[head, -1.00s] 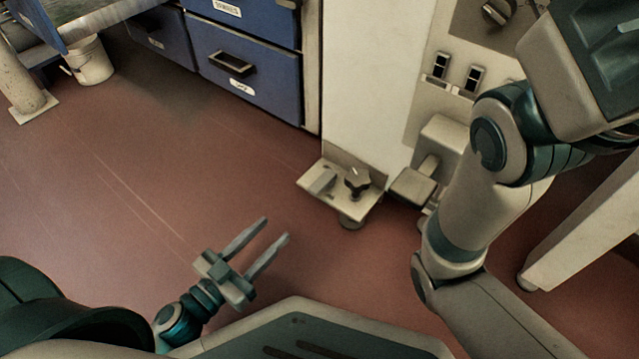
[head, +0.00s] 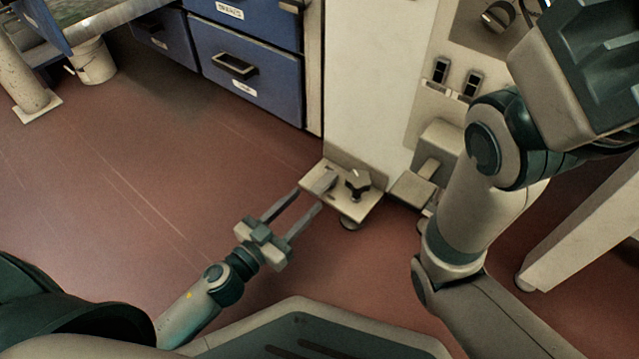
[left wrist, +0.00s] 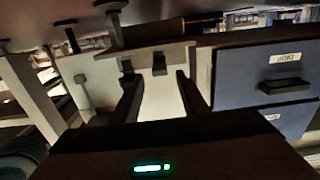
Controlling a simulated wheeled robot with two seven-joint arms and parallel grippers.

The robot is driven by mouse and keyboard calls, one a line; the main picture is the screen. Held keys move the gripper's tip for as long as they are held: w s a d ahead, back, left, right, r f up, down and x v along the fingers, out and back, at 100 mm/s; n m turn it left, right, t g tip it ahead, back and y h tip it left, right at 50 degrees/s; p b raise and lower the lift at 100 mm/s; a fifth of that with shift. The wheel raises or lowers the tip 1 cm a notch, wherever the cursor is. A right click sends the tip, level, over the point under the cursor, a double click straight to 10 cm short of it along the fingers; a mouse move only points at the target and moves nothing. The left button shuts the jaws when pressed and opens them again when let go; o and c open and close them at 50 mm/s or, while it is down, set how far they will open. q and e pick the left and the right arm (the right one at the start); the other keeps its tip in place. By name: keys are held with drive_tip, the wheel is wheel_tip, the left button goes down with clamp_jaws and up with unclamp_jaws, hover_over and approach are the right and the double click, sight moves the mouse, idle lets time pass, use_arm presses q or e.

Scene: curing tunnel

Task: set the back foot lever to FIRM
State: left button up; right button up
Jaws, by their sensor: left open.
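A metal foot bracket (head: 345,203) juts from the base of the pale cabinet just above the floor. On it are a small grey lever (head: 322,181) at its left and a dark star-shaped knob (head: 357,183). My left gripper (head: 309,199) is open and empty, its fingertips close to the bracket's left front edge. In the left wrist view, which is upside down, the bracket plate (left wrist: 145,53) lies ahead, and a small dark tab (left wrist: 159,64) shows between the spread fingers. I cannot tell whether they touch it. No FIRM marking is readable. My right gripper is out of view.
A grey pedal (head: 412,187) stands just right of the bracket. The pale cabinet (head: 365,90) and blue drawers (head: 245,65) rise behind. A white bucket (head: 95,62) is at the far left. The reddish floor (head: 130,180) to the left is clear.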

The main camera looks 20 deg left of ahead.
sight(313, 193)
use_arm(q)
drive_tip(key=shift+p+x, duration=0.35)
drive_tip(key=shift+x, duration=3.2)
clamp_jaws()
